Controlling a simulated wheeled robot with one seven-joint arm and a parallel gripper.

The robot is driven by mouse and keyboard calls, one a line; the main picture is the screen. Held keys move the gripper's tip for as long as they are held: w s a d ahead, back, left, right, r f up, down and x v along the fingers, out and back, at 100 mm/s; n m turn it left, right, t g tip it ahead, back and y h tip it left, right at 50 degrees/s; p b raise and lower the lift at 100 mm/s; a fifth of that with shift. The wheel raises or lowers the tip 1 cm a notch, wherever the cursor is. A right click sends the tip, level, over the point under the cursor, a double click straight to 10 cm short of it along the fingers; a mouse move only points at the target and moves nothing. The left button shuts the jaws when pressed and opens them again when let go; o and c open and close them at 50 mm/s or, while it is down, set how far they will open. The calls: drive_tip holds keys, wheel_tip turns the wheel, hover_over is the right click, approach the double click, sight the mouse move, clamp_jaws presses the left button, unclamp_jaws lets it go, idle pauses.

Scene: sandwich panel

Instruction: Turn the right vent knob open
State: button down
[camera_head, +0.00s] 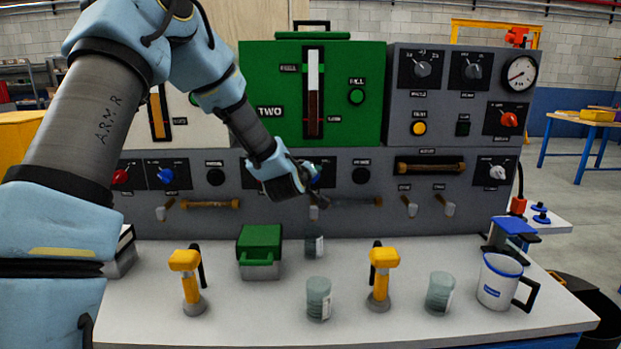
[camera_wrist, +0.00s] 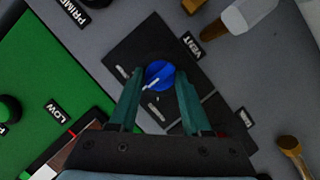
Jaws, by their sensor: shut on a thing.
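The right vent knob (camera_wrist: 160,74) is blue and round, on a dark plate, with a VENT label beside it in the wrist view. Its white mark points to the lower left in that picture. My gripper (camera_wrist: 158,84) has one finger on each side of the knob and is shut on it. In the head view my gripper (camera_head: 304,180) is at the lower grey panel, below the green unit, and hides most of this knob. The left vent knob (camera_head: 166,175), also blue, is at the left of the same panel.
Brass handles (camera_head: 210,204) and small switches (camera_head: 409,206) stick out of the panel near my gripper. The green unit (camera_head: 265,75) is above. The bench (camera_head: 235,308) holds yellow-topped tools (camera_head: 380,260), glass jars (camera_head: 319,298), a green box (camera_head: 259,245) and a white mug (camera_head: 495,285).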

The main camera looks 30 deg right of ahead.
drive_tip(key=m, duration=0.1)
drive_tip(key=m+y+p, duration=0.1)
drive_tip(key=m+y, duration=0.1)
drive_tip(key=shift+s+d+r, duration=0.15)
drive_tip(key=shift+d+r, duration=0.1)
drive_tip(key=shift+m+t+y+p, duration=0.3)
drive_tip(key=shift+m+y+p, duration=0.3)
drive_tip(key=shift+m+p, duration=0.45)
drive_tip(key=shift+f+m+y+p, duration=0.1)
drive_tip(key=shift+m+y+p, duration=0.4)
drive_tip(key=shift+p, duration=0.45)
drive_tip(key=shift+c, duration=1.8)
unclamp_jaws()
drive_tip(key=shift+t, duration=0.3)
drive_tip(key=b+v, duration=0.2)
drive_tip(key=v, duration=0.8)
drive_tip(key=shift+s, duration=0.25)
